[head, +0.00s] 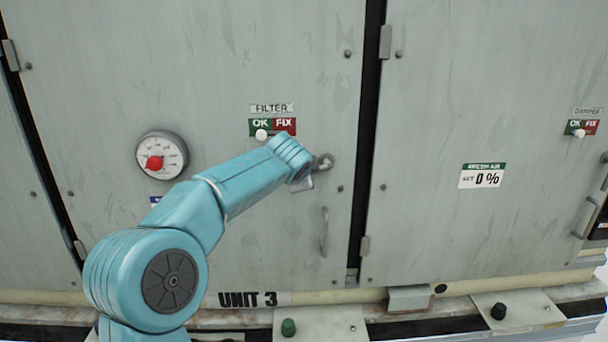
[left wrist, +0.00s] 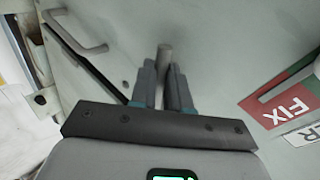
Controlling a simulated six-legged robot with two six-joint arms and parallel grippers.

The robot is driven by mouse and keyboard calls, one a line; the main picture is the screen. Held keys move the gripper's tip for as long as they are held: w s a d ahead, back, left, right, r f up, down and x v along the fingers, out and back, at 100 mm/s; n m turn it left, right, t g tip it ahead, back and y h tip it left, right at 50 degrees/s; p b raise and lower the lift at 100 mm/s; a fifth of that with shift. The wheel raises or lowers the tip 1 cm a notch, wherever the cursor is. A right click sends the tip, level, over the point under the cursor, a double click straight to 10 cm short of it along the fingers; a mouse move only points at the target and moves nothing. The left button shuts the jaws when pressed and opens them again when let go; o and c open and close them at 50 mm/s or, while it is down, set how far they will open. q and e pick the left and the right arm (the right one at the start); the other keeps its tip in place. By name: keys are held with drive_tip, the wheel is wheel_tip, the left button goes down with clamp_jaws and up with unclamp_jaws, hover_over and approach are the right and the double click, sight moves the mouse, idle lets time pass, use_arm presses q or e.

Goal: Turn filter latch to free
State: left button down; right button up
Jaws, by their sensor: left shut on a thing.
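The filter latch (head: 325,161) is a small grey piece on the pale grey filter door, to the lower right of the FILTER sign. In the left wrist view the latch (left wrist: 165,54) stands up between my fingertips. My left gripper (head: 303,180) is at the latch, mostly hidden behind my blue arm in the head view. In the left wrist view my left gripper (left wrist: 165,72) is shut on the latch. The latch's exact angle is hard to tell. My right gripper is not in view.
The FILTER sign (head: 273,126) has green OK and red FIX fields, with a white knob (head: 261,135) under OK. A door handle (head: 324,232) is below the latch. A round gauge (head: 162,156) is left. A ledge with knobs (head: 289,327) runs below.

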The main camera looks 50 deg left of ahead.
use_arm(q)
drive_tip(key=shift+r+m+g+y+p, duration=0.6)
drive_tip(key=shift+r+m+g+p, duration=0.25)
drive_tip(key=shift+r+p, duration=0.25)
drive_tip(key=c, duration=1.1)
unclamp_jaws()
drive_tip(key=shift+a, duration=0.1)
drive_tip(key=b+v, duration=0.3)
drive_tip(key=v, duration=1.3)
